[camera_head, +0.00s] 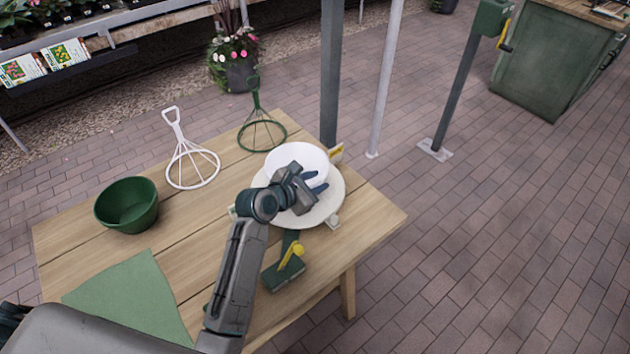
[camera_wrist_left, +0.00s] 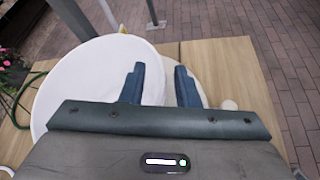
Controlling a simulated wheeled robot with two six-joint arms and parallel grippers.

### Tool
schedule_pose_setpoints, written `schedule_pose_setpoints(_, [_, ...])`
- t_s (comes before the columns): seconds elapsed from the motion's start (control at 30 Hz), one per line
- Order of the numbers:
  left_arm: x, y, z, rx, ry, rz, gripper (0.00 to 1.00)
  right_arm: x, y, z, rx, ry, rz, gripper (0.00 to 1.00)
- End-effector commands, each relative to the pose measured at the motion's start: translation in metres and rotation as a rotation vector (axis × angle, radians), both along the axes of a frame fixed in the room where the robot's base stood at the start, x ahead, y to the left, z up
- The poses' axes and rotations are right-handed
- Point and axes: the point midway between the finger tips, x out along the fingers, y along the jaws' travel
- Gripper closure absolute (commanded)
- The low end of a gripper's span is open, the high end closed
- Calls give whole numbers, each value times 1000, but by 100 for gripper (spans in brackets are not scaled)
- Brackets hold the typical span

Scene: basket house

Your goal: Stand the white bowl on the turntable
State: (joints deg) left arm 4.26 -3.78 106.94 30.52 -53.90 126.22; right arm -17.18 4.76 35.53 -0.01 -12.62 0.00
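The white bowl (camera_head: 292,155) is upright and appears to rest on the pale round turntable (camera_head: 328,208), though its base is hidden. My left gripper (camera_head: 318,183) is over the near right side of the bowl. In the left wrist view, the gripper (camera_wrist_left: 158,88) has its two blue fingers clearly apart. The bowl (camera_wrist_left: 85,80) fills the left side there, with its rim running between the fingers. The turntable's edge (camera_wrist_left: 200,92) shows at the right finger. I cannot tell whether either finger touches the rim. My right gripper is not in view.
A green bowl (camera_head: 127,207), a white wire stand (camera_head: 193,168) and a green wire stand (camera_head: 262,134) are on the wooden table (camera_head: 215,240). A green cloth (camera_head: 130,300) lies at the front left. A green block with a yellow handle (camera_head: 290,259) is in front of the turntable. A post (camera_head: 331,70) rises behind.

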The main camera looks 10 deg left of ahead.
Motion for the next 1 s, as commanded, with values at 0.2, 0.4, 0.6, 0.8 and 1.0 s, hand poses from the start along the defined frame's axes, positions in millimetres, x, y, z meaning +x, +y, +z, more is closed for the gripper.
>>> schedule_pose_setpoints(0.2, [-3,2,3,1,-1,0,72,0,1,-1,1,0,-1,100])
schedule_pose_setpoints(0.4, [-29,16,15,4,-3,0,72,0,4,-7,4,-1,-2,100])
schedule_pose_setpoints(0.6, [-64,36,33,5,-2,0,72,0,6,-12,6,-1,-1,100])
schedule_pose_setpoints(0.8, [-88,49,46,3,-1,0,72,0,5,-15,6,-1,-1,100])
schedule_pose_setpoints(1.0, [-96,53,51,0,-1,-1,72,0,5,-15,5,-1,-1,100])
